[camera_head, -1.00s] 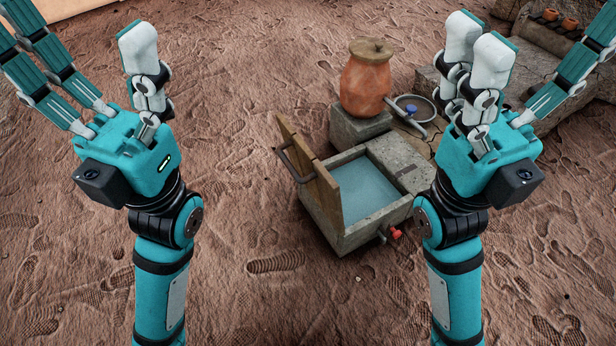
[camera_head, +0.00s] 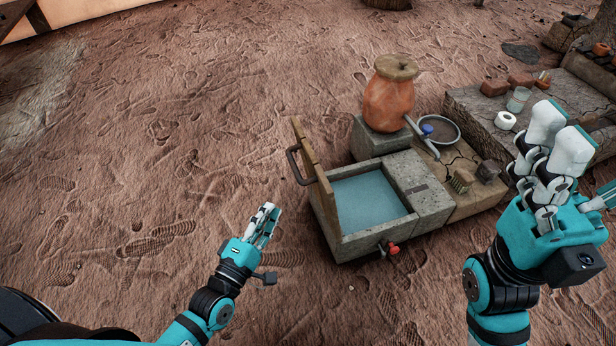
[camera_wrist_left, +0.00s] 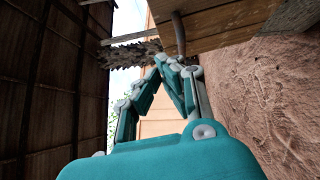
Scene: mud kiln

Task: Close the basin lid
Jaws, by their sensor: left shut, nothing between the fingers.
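The stone basin (camera_head: 358,245) holds bluish water. Its wooden lid (camera_head: 314,165) stands raised on edge along the basin's left side, with a dark bar handle (camera_head: 293,166) on its outer face. My left gripper (camera_head: 267,213) is shut and empty, low to the left of the basin and apart from the lid. In the left wrist view, the gripper's closed fingers (camera_wrist_left: 172,62) point toward the lid's planks (camera_wrist_left: 232,22) and its handle (camera_wrist_left: 179,34). My right gripper (camera_head: 575,160) is raised at the right, its fingers spread and empty.
A clay jar (camera_head: 388,98) with a lid stands on a stone block behind the basin. A red tap (camera_head: 391,248) sticks out at the basin's front. A round basin (camera_head: 438,130), a brush (camera_head: 460,181) and a stone ledge (camera_head: 490,110) lie to the right. The ground at left is clear.

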